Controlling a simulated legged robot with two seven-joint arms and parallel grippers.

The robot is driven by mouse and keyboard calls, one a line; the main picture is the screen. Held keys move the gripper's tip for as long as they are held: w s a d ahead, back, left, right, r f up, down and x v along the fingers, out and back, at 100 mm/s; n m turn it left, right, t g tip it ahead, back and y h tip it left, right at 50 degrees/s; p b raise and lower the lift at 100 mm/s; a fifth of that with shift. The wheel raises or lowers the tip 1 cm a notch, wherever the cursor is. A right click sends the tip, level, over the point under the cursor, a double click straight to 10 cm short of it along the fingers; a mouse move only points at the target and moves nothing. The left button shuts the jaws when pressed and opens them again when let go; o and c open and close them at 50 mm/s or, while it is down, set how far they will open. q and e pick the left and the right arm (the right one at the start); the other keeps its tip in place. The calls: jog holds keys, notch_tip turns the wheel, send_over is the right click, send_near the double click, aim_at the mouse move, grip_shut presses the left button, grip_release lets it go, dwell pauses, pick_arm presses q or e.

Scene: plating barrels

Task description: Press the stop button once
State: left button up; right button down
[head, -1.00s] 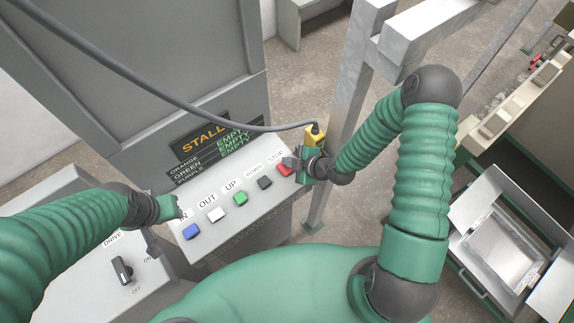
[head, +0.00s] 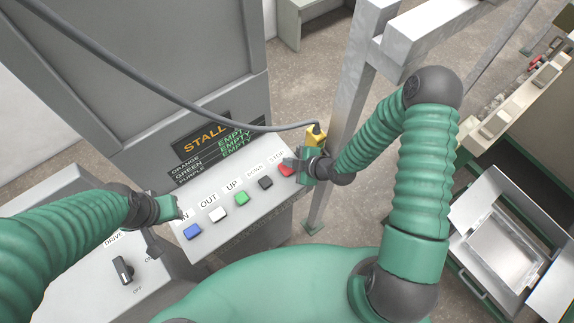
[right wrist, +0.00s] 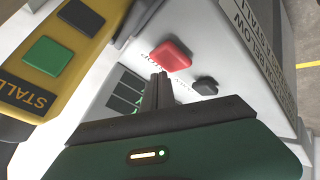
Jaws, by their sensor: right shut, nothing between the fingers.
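The red stop button (head: 287,170) is at the right end of a row of buttons on the sloped grey panel (head: 235,235), under the label STOP. It also shows in the right wrist view (right wrist: 171,55). My right gripper (head: 292,163) is shut and empty at this button. In the right wrist view its fingertips (right wrist: 161,76) are close to the button's edge; I cannot tell if they touch it. My left gripper (head: 178,208) is over the panel's left end, by the partly covered IN label; its finger opening is unclear.
Blue (head: 193,231), white (head: 218,214), green (head: 241,198) and black (head: 265,182) buttons share the panel. A yellow pendant (head: 316,135) on a grey cable hangs beside my right gripper. A metal post (head: 350,100) stands behind. A drive switch (head: 122,270) is at lower left.

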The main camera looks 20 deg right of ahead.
jog(key=shift+a, duration=0.1)
jog(key=shift+d, duration=0.4)
jog(key=shift+a+f+b, duration=0.2)
jog(key=shift+f+b, duration=0.15)
jog(key=shift+b, duration=0.1)
jog(key=shift+a, duration=0.15)
